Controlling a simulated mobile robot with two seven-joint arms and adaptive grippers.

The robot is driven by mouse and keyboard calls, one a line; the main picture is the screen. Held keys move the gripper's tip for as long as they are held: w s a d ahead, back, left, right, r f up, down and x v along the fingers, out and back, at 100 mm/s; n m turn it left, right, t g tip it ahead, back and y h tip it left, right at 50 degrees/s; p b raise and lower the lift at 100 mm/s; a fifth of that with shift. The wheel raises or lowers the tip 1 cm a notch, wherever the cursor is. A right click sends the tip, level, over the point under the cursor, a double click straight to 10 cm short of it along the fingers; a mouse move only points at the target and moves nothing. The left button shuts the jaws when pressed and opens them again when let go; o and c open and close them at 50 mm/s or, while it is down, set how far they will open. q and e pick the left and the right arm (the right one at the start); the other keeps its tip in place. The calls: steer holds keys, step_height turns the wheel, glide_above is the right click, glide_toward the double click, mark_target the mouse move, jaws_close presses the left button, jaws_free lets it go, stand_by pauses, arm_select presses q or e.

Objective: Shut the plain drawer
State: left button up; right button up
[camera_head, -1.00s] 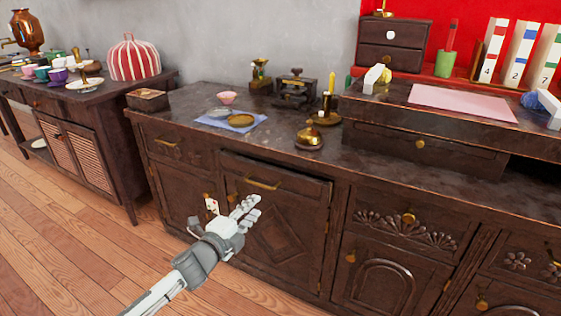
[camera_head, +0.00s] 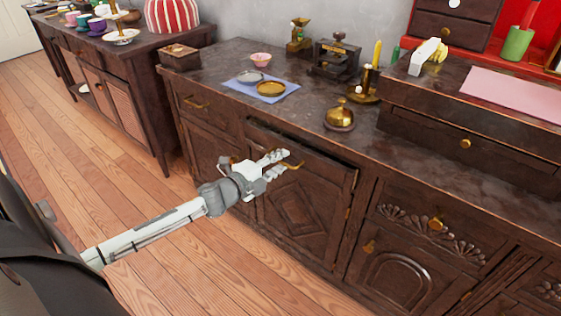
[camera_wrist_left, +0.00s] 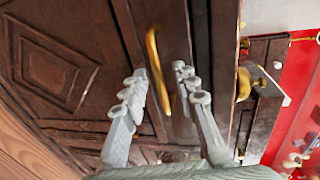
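The plain drawer (camera_head: 327,176) is the dark wood one without carving in the long cabinet, above a door with a diamond panel. Its front stands out a little from the cabinet. It has a brass bar handle (camera_head: 293,165), which also shows upright in the left wrist view (camera_wrist_left: 157,66). My left gripper (camera_head: 277,161) is in front of the drawer at the handle. In the left wrist view its fingers (camera_wrist_left: 158,88) are spread on either side of the handle's end. I cannot tell whether they touch it. My right gripper is not in view.
The countertop (camera_head: 222,56) above holds a blue cloth (camera_head: 266,97) with small dishes, a brass bell (camera_head: 339,117) and a candle holder (camera_head: 363,92). A carved drawer (camera_head: 420,222) is to the right. The wooden floor (camera_head: 120,205) in front is clear.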

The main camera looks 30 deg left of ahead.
arm_select(q)
steer(key=shift+w, duration=0.3)
jaws_close()
stand_by(0.3)
